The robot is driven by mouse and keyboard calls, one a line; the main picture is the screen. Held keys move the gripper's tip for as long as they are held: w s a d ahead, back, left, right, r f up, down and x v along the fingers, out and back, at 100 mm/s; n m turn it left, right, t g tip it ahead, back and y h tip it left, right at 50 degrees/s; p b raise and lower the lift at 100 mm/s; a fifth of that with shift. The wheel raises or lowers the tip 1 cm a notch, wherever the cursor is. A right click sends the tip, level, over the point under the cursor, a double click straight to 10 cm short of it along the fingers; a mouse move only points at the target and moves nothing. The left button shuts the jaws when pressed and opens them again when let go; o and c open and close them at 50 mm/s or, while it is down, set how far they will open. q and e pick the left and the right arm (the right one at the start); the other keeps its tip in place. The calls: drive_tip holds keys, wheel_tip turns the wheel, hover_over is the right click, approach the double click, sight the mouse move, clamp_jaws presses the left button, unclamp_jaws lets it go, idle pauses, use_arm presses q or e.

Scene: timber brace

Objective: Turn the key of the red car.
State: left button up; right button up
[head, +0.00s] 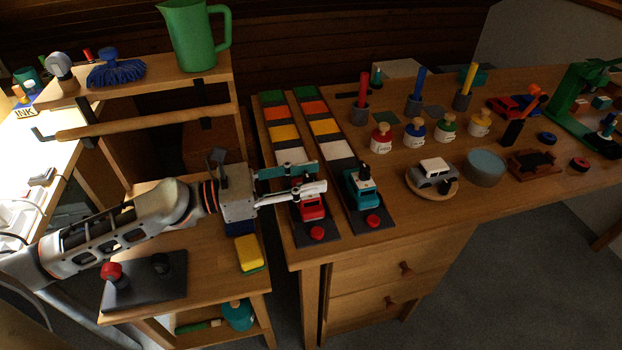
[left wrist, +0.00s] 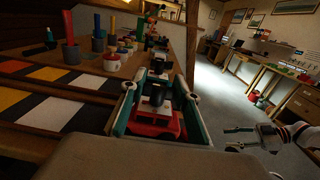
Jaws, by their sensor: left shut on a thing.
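The red car (head: 312,209) stands on the dark near end of the left coloured lane, partly covered by my left gripper (head: 320,178). In the left wrist view the red car (left wrist: 152,124) lies between the two fingers, with its upright black key (left wrist: 153,97) on top. My left gripper comes in from the left above the car and is shut on the key; the exact contact is hard to see. My right gripper (left wrist: 228,140) shows at the right of the left wrist view, apart from the cars, with its fingers spread and empty.
A teal car (head: 362,190) with a black key stands on the neighbouring lane. Red buttons (head: 317,233) sit in front of both cars. Paint jars, a grey car (head: 433,172) and a bowl (head: 485,167) are to the right. A yellow sponge (head: 249,253) lies on the lower stand.

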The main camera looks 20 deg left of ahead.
use_arm(q)
drive_tip(key=shift+g, duration=0.3)
drive_tip(key=o, duration=1.2)
drive_tip(key=shift+d, duration=0.1)
drive_tip(key=shift+c, duration=0.2)
drive_tip(key=shift+s+a, duration=0.25)
drive_tip(key=shift+a, duration=0.2)
drive_tip(key=v, duration=1.1)
drive_tip(key=shift+f, duration=0.1)
